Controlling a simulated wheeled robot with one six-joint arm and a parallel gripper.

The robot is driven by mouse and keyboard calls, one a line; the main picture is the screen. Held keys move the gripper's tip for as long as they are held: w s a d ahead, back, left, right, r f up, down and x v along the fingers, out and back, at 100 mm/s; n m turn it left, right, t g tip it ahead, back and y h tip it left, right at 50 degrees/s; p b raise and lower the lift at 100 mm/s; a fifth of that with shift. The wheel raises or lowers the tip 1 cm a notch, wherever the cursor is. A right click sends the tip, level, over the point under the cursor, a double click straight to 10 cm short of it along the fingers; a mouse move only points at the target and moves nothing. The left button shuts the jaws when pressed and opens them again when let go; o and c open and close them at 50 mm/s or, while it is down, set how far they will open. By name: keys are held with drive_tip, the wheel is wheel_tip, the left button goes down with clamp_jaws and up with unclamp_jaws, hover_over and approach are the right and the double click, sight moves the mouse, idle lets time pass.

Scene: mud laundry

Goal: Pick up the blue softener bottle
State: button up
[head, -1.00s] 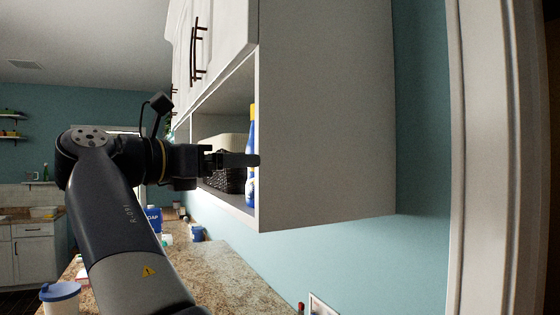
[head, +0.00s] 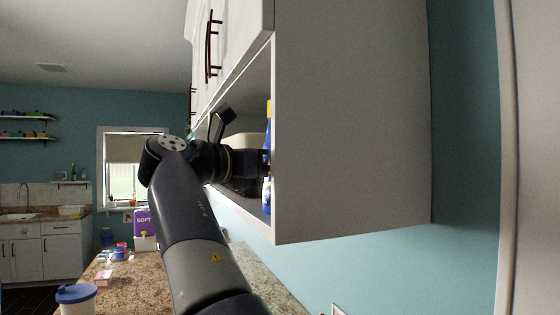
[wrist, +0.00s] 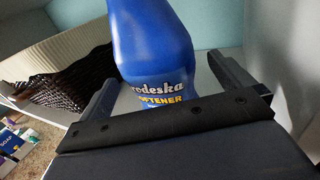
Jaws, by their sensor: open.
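The blue softener bottle (wrist: 153,45) stands in the open shelf of the wall cabinet. In the wrist view it is large and close, with its top cut off by the frame and its lower part hidden behind my gripper. In the head view only a thin strip of the bottle (head: 267,193) shows past the cabinet's side panel. My gripper (wrist: 163,90) is open, with one finger to the left and one to the right of the bottle. I cannot tell whether either finger touches it. In the head view my gripper's fingers are mostly hidden by the cabinet.
A dark woven basket (wrist: 66,83) with a pale lining stands left of the bottle on the shelf. The cabinet side panel (head: 350,120) is close on the right. Below is a granite counter (head: 130,272) with a blue-lidded tub (head: 77,300) and a purple package (head: 144,222).

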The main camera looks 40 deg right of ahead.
drive_tip(key=shift+w+d, duration=0.1)
drive_tip(key=shift+c, duration=0.2)
drive_tip(key=c, duration=1.6)
drive_tip(key=shift+r, duration=0.25)
